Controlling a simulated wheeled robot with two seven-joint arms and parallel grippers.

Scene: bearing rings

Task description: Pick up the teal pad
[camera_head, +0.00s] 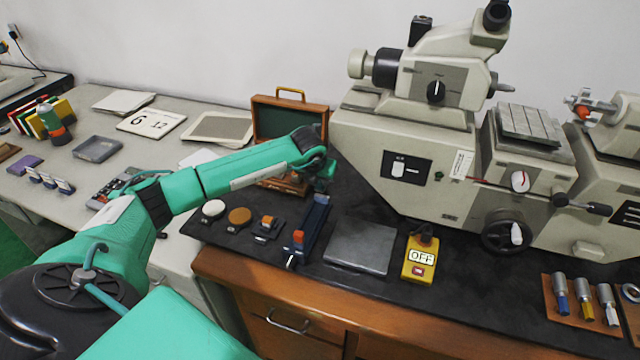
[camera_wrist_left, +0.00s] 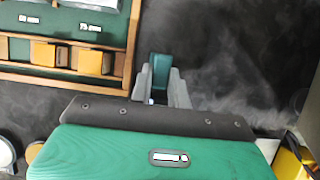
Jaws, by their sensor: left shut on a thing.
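The teal pad (camera_wrist_left: 160,69) is a small dark teal block between the two grey fingers of my left gripper (camera_wrist_left: 162,86) in the left wrist view. The gripper is shut on it, and the fingers cover its sides. In the head view my left gripper (camera_head: 323,184) is small, beside the open wooden case and above the dark bench mat; I cannot make out the pad there. My right gripper is in neither view.
The wooden case (camera_head: 290,119) has a green-lined lid and also shows in the wrist view (camera_wrist_left: 122,62). A large grey machine (camera_head: 400,130) stands close right of the gripper. A blue clamp-like tool (camera_head: 312,225), a grey plate (camera_head: 362,247) and a yellow switch box (camera_head: 420,259) are in front.

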